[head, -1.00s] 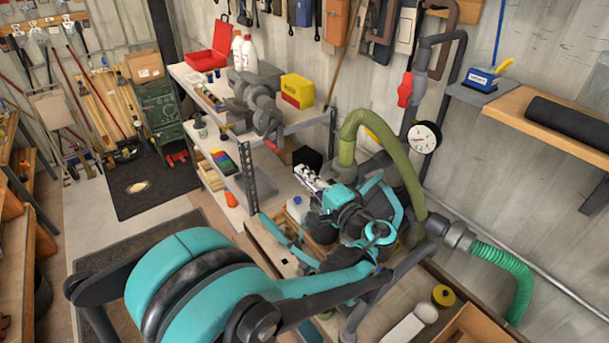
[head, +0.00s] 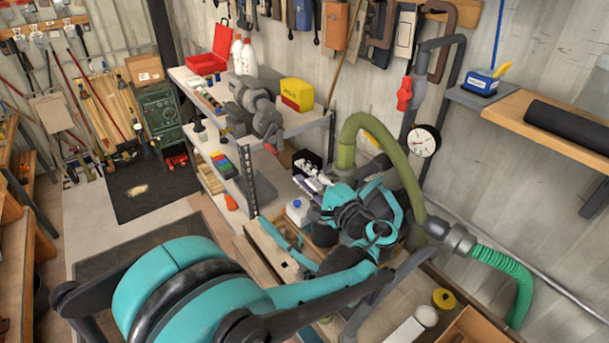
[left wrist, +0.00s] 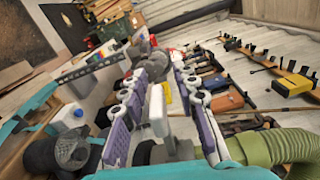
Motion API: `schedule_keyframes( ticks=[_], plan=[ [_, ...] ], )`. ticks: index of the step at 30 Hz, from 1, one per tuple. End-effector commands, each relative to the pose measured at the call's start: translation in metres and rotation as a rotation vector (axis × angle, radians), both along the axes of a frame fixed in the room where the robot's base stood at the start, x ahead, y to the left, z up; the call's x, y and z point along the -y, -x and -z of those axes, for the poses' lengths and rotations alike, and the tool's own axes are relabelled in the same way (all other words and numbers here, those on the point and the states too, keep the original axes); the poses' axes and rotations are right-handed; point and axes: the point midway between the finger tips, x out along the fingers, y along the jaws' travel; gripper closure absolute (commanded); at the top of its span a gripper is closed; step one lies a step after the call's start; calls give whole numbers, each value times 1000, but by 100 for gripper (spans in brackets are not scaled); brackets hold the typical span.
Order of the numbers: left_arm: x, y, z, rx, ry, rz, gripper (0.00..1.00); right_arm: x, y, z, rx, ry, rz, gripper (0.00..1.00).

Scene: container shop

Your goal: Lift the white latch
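My left gripper (head: 311,176) is above the bench, its fingers toward the grey shelf unit and a black box. In the left wrist view its two purple and white fingers (left wrist: 160,112) stand well apart, with nothing visibly gripped. A pale upright piece (left wrist: 155,105) shows between them; I cannot tell whether it is the white latch or something farther off. I cannot make out the white latch for sure in either view. The black box (head: 310,156) is partly covered by the fingers. My right gripper is not in view.
A white bottle with a blue cap (head: 297,210) stands close to the left gripper. A green hose (head: 353,130) arches just right of it. The shelf unit (head: 249,175) with a yellow box (head: 297,92) stands behind. A gauge (head: 423,140) is at the right.

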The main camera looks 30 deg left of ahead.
Motion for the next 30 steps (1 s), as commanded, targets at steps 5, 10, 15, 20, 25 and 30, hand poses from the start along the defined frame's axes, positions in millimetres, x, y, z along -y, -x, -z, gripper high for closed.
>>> schedule_keyframes(
  ticks=[5,10,15,20,25,30],
  plan=[
    [11,4,0,0,0,2,71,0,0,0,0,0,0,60],
    [42,16,0,0,0,7,71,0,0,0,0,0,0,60],
    [77,30,0,0,0,6,71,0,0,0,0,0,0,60],
    [100,41,0,0,-1,3,71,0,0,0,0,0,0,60],
    [111,46,0,0,0,1,71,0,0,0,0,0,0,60],
    [111,46,0,0,0,0,71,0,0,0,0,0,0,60]
  ],
)
